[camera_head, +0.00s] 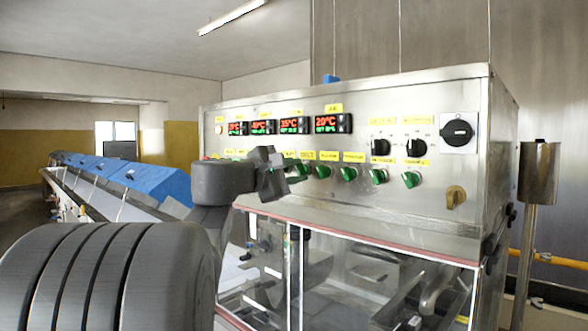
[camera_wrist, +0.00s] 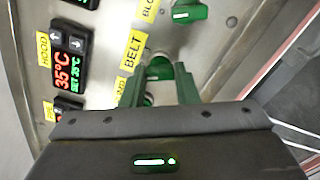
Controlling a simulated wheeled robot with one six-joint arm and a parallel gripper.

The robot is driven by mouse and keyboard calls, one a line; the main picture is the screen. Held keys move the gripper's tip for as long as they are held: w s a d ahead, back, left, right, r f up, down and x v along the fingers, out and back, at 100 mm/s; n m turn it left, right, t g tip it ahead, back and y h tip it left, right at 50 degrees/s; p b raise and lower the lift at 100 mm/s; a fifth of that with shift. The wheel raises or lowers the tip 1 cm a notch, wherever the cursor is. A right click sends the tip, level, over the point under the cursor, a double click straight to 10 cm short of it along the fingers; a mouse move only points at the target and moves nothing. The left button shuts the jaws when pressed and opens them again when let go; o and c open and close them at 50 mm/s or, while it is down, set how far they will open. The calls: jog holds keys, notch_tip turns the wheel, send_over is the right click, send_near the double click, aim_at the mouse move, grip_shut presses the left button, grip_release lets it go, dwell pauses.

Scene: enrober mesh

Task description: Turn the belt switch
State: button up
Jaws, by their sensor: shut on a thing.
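The belt switch is a green knob (camera_wrist: 159,68) beside the yellow BELT label (camera_wrist: 133,50) in the wrist view. My gripper (camera_wrist: 158,84) has its two green fingers around this knob, one on each side, and is shut on it. In the head view my gripper (camera_head: 288,178) reaches the front of the steel control panel (camera_head: 235,182) from the left. It partly hides the left end of the row of green switches, so the knob's exact angle is hard to tell there.
More green switches (camera_head: 349,173) run to the right, with one close by in the wrist view (camera_wrist: 189,12). Temperature displays (camera_head: 294,125) sit above, black dials (camera_head: 415,147) at the right. Below are a red-edged ledge (camera_head: 380,245) and clear panels. Blue covers (camera_head: 155,180) line the conveyor at left.

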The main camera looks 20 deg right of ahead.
jog(key=shift+f+n, duration=0.1)
jog(key=shift+n, duration=0.2)
dwell(0.4)
jog(key=o, duration=1)
jog(key=b+v, duration=0.3)
jog(key=v, duration=1.1)
jog(key=shift+w+d, duration=0.1)
jog(key=shift+d, duration=0.05)
jog(key=p+x, duration=0.3)
jog(key=x, duration=1)
jog(key=shift+w+d, duration=0.1)
jog(key=shift+d, duration=0.2)
